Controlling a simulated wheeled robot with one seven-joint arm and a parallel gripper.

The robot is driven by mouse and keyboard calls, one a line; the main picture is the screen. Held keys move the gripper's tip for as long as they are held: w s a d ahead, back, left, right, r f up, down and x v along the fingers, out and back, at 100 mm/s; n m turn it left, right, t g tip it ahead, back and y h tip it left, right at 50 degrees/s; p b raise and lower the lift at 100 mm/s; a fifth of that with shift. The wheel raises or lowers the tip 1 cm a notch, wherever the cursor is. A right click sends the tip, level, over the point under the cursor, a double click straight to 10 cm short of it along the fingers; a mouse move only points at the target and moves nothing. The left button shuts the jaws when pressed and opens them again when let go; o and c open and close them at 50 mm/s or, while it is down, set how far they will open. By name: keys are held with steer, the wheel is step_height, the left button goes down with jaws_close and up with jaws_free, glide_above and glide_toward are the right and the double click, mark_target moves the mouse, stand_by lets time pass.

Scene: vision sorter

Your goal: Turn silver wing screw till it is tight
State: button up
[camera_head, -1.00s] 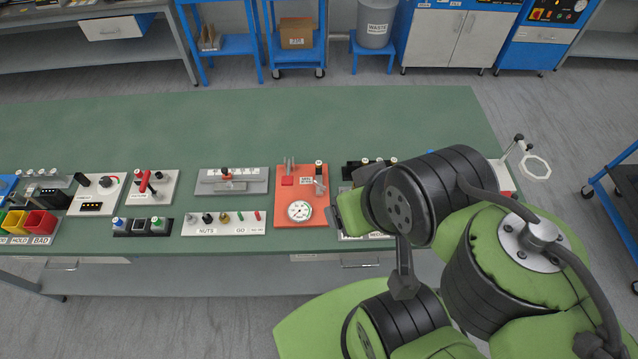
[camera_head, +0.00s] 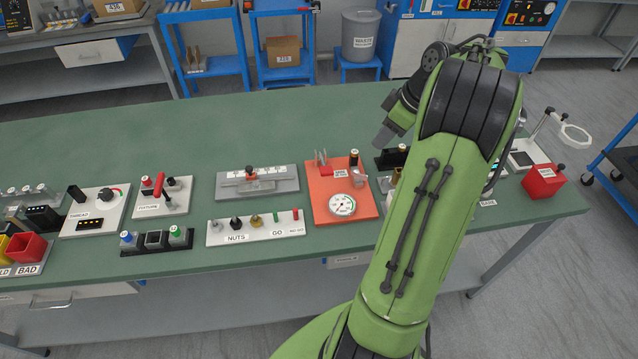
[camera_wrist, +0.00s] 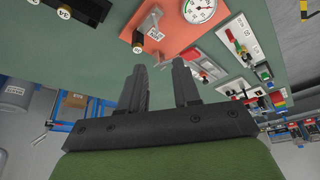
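The orange plate (camera_head: 322,207) on the green bench carries a round dial gauge (camera_head: 342,204), a red block (camera_head: 325,170) and a small silver part (camera_head: 358,181) that looks like the wing screw. Its wings are too small to make out clearly. In the wrist view the silver part (camera_wrist: 154,17) is near the top, beside a dark cylinder (camera_wrist: 138,36). My gripper (camera_wrist: 159,65) is open and empty, its two black fingers apart. In the head view my gripper (camera_head: 384,135) is above the bench, behind and right of the orange plate, touching nothing.
Left of the plate are a grey slide fixture (camera_head: 257,186) and a white nuts panel (camera_head: 256,227). A red box (camera_head: 543,181) and a ring magnifier (camera_head: 574,135) are at the right end. My arm hides part of the bench right of the plate.

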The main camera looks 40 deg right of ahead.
mark_target(356, 172)
steer(key=b+x, duration=0.1)
steer(key=x, duration=0.4)
steer(key=b+x, duration=0.2)
steer(key=x, duration=0.3)
steer(key=b+x, duration=0.2)
steer(key=x, duration=0.4)
steer(key=shift+s+d, duration=0.25)
steer(key=shift+d, duration=0.1)
jaws_close()
